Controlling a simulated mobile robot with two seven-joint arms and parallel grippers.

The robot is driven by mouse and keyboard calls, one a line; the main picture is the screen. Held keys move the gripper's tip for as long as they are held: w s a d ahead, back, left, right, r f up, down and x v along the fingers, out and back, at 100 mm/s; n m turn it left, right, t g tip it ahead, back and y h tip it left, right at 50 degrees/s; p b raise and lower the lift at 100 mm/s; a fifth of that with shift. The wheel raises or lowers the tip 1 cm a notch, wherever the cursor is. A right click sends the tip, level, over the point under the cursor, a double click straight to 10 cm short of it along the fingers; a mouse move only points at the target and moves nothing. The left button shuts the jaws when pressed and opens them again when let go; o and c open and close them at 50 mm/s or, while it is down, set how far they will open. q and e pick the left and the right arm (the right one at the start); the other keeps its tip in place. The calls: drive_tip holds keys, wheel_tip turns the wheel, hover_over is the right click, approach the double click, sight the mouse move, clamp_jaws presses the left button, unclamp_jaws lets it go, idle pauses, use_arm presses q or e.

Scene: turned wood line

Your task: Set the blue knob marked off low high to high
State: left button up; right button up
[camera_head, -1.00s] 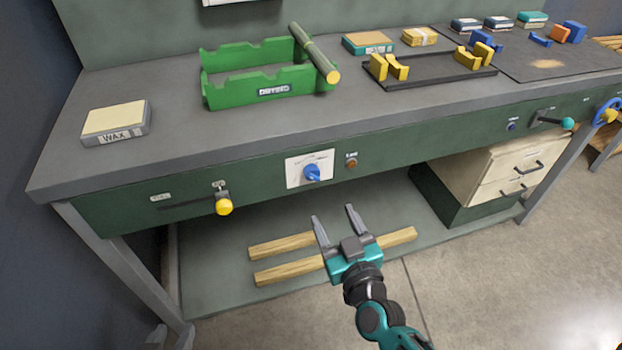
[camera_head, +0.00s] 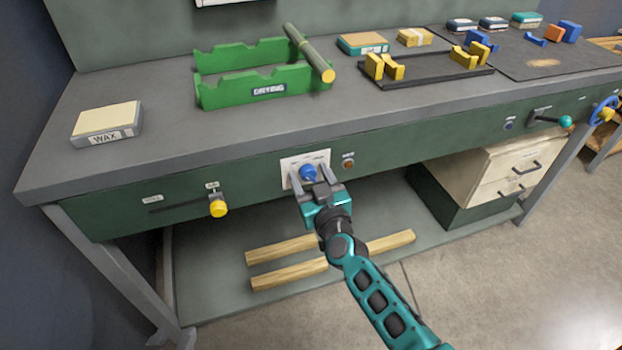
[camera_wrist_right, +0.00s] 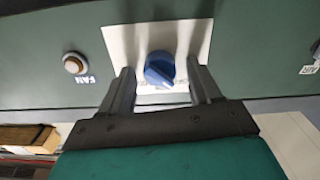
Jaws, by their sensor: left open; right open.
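The blue knob (camera_head: 308,171) sits on a white plate (camera_head: 290,163) on the green front of the bench. In the right wrist view the knob (camera_wrist_right: 160,68) shows a pale pointer line lying at a slant. The plate's markings are too small or hidden to read. My right gripper (camera_head: 311,177) is open, with one finger on each side of the knob. In the wrist view gaps show between the fingers and the knob, so it is not clamped. Whether the fingertips touch the plate I cannot tell. My left gripper is not in view.
A FAN button (camera_head: 348,164) is beside the plate. A yellow-knobbed slider (camera_head: 218,208) is to the left; a teal-ended lever (camera_head: 564,122) and a blue wheel (camera_head: 603,110) are to the right. The bench top overhangs the panel. Wood strips (camera_head: 290,272) lie on the shelf below.

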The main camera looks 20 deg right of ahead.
drive_tip(key=c, duration=1)
use_arm(q)
drive_tip(key=shift+a+f, duration=0.1)
drive_tip(key=shift+a, duration=0.1)
use_arm(e)
drive_tip(key=shift+c, duration=0.2)
